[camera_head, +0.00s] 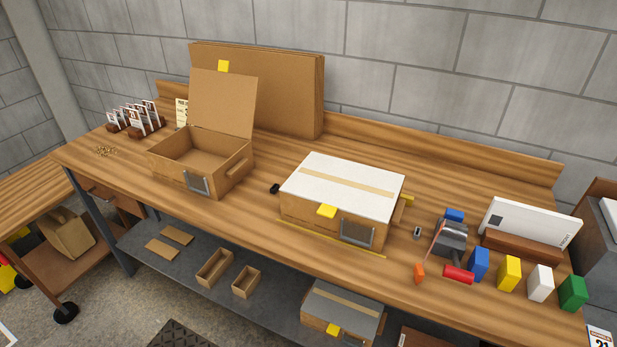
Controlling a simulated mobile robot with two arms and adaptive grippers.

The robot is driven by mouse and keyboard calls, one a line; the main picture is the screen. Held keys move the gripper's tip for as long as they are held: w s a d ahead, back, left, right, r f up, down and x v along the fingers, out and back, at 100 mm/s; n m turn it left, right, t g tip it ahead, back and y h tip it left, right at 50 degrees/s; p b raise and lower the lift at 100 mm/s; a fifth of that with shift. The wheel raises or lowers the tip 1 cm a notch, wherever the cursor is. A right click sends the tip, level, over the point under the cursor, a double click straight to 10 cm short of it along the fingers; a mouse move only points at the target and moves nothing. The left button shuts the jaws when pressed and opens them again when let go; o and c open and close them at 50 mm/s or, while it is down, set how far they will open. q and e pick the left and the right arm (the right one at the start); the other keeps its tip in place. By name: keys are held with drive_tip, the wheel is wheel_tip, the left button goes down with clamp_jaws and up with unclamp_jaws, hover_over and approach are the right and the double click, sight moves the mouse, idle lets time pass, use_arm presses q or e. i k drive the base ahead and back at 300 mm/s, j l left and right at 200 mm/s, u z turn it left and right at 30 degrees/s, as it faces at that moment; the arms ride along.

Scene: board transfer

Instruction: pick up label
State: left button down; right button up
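No gripper of mine shows in the head view. Several small white printed cards, which may be labels, stand upright in dark brown holders (135,120) at the back left of the bench. A pale printed card (182,112) stands behind the open box. A yellow tag (327,211) is on the front top edge of the closed white-topped box (340,180). Another yellow tag (223,66) is at the top of the brown boards. I cannot tell which of these is the label.
An open cardboard box (203,160) stands left of centre on the wooden bench (270,222). Upright brown boards (290,95) lean behind it. Colored blocks (510,272), a red cylinder (458,274) and a white panel (528,222) crowd the right end.

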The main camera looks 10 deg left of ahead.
sight(113, 118)
drive_tip(key=u, duration=1.35)
drive_tip(key=i+j, duration=0.45)
drive_tip(key=j, duration=0.15)
drive_tip(key=i+j+z, duration=0.1)
drive_tip(key=i+j, duration=0.4)
